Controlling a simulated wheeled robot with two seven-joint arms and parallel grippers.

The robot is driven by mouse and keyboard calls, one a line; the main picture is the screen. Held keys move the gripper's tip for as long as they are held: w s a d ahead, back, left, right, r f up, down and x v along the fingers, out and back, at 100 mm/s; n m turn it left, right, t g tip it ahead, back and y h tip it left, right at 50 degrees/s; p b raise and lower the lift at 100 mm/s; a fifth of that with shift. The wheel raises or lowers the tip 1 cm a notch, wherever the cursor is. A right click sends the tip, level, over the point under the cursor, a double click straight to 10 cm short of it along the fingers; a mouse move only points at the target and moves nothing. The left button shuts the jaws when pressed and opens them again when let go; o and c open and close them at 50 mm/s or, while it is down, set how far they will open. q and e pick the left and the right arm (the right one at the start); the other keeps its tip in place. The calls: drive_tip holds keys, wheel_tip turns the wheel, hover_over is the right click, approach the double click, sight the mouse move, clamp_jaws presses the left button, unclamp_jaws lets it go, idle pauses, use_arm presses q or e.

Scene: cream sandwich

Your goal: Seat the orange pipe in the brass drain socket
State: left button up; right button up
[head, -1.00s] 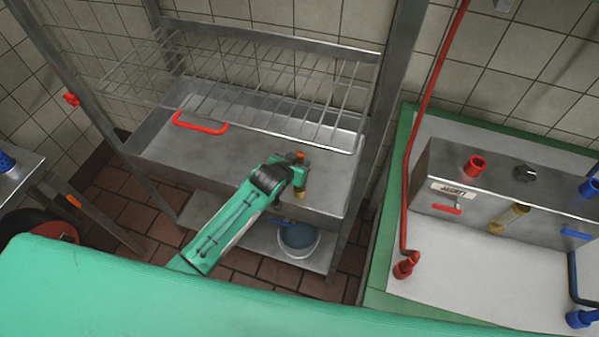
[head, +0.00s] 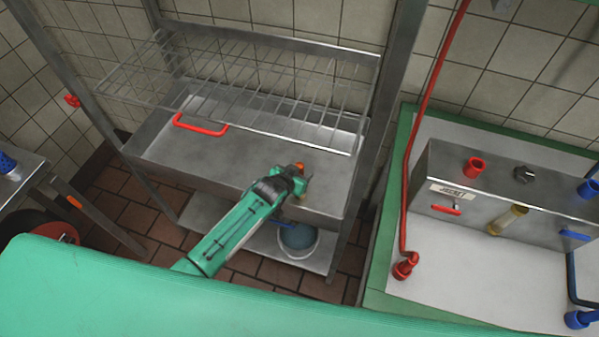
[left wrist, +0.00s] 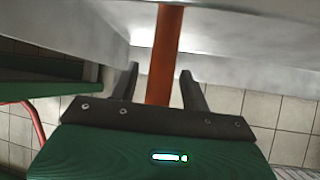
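The orange pipe (head: 300,166) shows only as a small orange end at my left gripper (head: 296,178) in the head view, near the front right of the steel basin unit. In the left wrist view the orange pipe (left wrist: 165,50) runs between the two fingers of my left gripper (left wrist: 160,80), in front of a steel panel. The fingers stand apart, with a clear gap between the left finger and the pipe. The pipe's other end is hidden. I cannot make out the brass drain socket clearly, so its contact with the pipe cannot be told. My right gripper is not in view.
A wire rack (head: 250,75) stands over the steel basin (head: 170,150), which has a red handle (head: 200,126). A blue bucket (head: 298,238) is on the shelf below. A steel valve box (head: 480,188) stands to the right, beside a red pipe (head: 418,130).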

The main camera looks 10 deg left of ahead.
use_arm(q)
drive_tip(key=shift+r, duration=0.25)
drive_tip(key=b+v, duration=0.1)
drive_tip(key=v, duration=1.1)
drive_tip(key=shift+s, duration=0.1)
